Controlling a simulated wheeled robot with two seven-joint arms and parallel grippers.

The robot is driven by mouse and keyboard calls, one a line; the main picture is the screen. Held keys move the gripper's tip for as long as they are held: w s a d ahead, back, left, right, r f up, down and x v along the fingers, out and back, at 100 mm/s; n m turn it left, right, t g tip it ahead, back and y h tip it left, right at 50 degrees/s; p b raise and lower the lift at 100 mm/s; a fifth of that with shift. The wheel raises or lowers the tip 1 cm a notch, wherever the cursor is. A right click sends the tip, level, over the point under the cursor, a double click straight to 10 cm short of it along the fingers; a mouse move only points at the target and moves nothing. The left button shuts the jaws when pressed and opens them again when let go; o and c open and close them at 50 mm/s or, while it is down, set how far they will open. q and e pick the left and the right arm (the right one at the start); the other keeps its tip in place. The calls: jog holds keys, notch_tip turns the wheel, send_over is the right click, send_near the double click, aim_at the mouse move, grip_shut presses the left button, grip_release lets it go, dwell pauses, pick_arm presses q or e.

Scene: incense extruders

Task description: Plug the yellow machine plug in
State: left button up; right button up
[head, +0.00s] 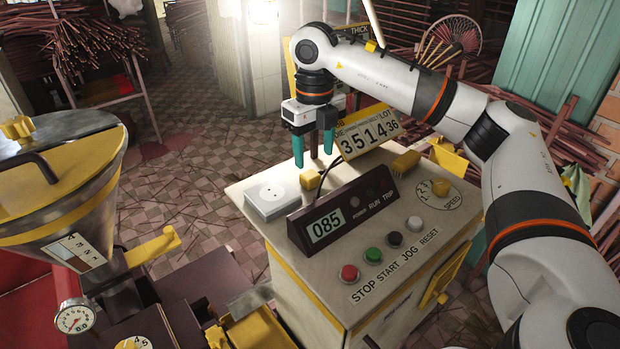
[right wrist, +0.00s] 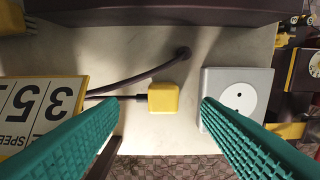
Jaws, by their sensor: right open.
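The yellow plug (head: 310,180) lies on the cream top of the control cabinet, behind the dark display box; its dark cable shows in the right wrist view, where the plug (right wrist: 163,97) sits between my fingers in the picture. The plug is apart from the socket. My right gripper (head: 313,153) points down above the plug, open, with teal fingers and nothing between them. My left gripper is not in view.
The display box (head: 345,212) reading 085 stands in front of the plug. A number card (head: 368,135) stands behind and right of it. Several coloured buttons (head: 372,256) and a yellow dial (head: 440,188) are on the cabinet. A hopper machine (head: 62,185) stands at left.

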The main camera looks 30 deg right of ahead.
aim_at(312, 175)
jog(key=shift+f, duration=0.2)
notch_tip(312, 175, down, 4)
jog(key=shift+a+r+p, duration=0.15)
jog(key=shift+p, duration=0.75)
jog(key=shift+f, duration=0.55)
jog(key=shift+c, duration=0.6)
jog(key=c, duration=1)
jog(key=shift+o, duration=0.2)
notch_tip(312, 175, up, 10)
jog(key=b, duration=0.2)
